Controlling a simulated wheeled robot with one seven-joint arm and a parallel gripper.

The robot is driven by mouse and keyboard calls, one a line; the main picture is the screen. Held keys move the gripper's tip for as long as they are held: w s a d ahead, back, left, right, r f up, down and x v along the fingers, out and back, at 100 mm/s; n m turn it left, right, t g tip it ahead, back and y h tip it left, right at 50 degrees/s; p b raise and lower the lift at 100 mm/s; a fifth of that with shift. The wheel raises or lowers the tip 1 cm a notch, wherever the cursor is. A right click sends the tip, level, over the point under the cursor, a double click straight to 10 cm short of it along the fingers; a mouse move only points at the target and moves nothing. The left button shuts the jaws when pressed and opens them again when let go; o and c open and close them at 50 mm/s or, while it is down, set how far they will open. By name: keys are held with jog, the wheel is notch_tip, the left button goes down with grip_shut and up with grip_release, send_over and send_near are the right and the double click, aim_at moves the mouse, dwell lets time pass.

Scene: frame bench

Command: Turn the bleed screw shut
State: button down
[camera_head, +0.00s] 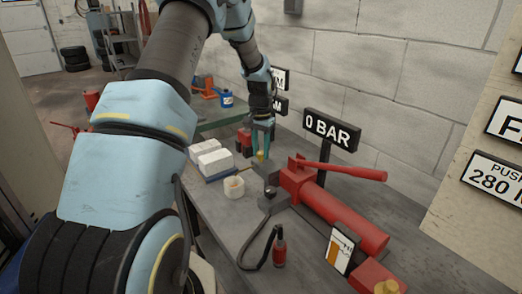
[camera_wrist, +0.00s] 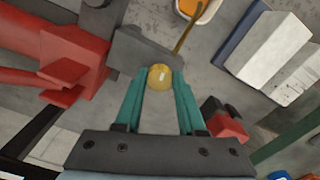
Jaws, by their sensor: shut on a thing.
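The bleed screw shows in the wrist view as a round yellow knob (camera_wrist: 160,77) at the edge of a dark grey block (camera_wrist: 140,47). A thin brass-coloured rod (camera_wrist: 190,28) runs out from near the block. My gripper (camera_wrist: 162,78) has its teal fingers on both sides of the knob, shut on it. In the head view my gripper (camera_head: 262,150) points down at the pump's end, with the yellow knob (camera_head: 261,156) between its fingertips. The red hand pump (camera_head: 345,220) lies on the bench, its lever (camera_head: 340,170) above the body.
A "0 BAR" sign (camera_head: 332,130) stands behind the pump. A black hose (camera_head: 250,250) with a red end (camera_head: 279,252) lies in front. A gauge card (camera_head: 341,248) stands near the pump.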

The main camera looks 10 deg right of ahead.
aim_at(261, 153)
jog(key=shift+m, duration=0.8)
jog(key=c, duration=0.5)
grip_release()
notch_tip(261, 153, up, 11)
jog(key=b, duration=0.2)
jog(key=shift+f, duration=0.1)
